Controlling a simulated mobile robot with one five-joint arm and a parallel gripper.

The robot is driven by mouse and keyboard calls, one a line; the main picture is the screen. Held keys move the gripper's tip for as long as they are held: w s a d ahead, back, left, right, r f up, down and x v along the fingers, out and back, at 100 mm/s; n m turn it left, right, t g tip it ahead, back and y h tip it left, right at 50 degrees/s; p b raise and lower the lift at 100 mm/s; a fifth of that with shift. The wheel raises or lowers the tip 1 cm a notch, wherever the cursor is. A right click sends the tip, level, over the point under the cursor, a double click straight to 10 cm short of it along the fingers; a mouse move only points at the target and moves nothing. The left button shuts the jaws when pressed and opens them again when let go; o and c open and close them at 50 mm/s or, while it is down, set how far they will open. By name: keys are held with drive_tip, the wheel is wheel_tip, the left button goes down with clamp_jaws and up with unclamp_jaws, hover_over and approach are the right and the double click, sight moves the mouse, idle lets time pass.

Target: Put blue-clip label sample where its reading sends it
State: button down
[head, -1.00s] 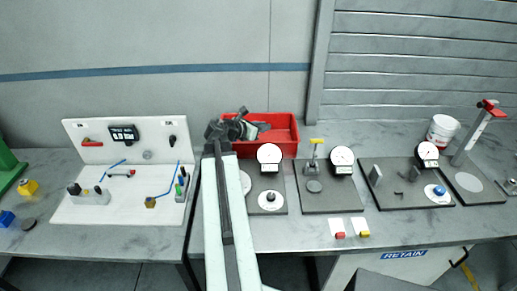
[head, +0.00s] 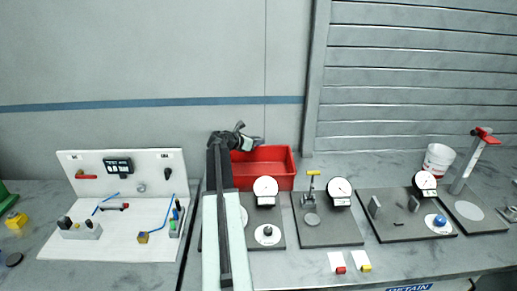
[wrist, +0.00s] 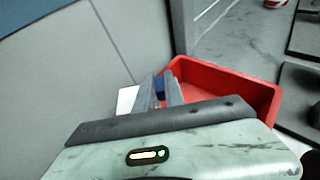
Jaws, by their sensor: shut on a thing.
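My gripper (head: 254,142) is at the back left of the red bin (head: 291,170), its tips near the rear rim in the head view. In the wrist view my gripper (wrist: 170,88) is shut on a small blue clip (wrist: 160,88). A white piece (wrist: 127,98) shows beside the fingers, seemingly the card of the blue-clip label sample; most of it is hidden. The red bin (wrist: 225,80) lies to the right of the fingers. Two other white cards, one with a red clip (head: 341,270) and one with a yellow clip (head: 366,268), lie on the bench front.
Dial gauges on dark plates (head: 345,232) stand right of my arm. A white panel station (head: 75,242) is at left. A white tub (head: 438,160) and a red-topped stand (head: 466,165) are at far right. A blue RETAIN sign (head: 409,288) is at the lower edge.

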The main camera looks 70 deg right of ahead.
wheel_tip(320, 180, down, 4)
drive_tip(key=shift+r+b, duration=0.25)
drive_tip(key=shift+b, duration=0.85)
drive_tip(key=shift+f+b, duration=0.65)
drive_tip(key=c, duration=1.4)
unclamp_jaws()
drive_tip(key=shift+r, duration=0.1)
drive_tip(key=shift+c, duration=0.2)
drive_tip(key=shift+r, duration=0.1)
drive_tip(key=r+p+v, duration=0.1)
drive_tip(key=p+v, duration=0.5)
drive_tip(key=v, duration=0.6)
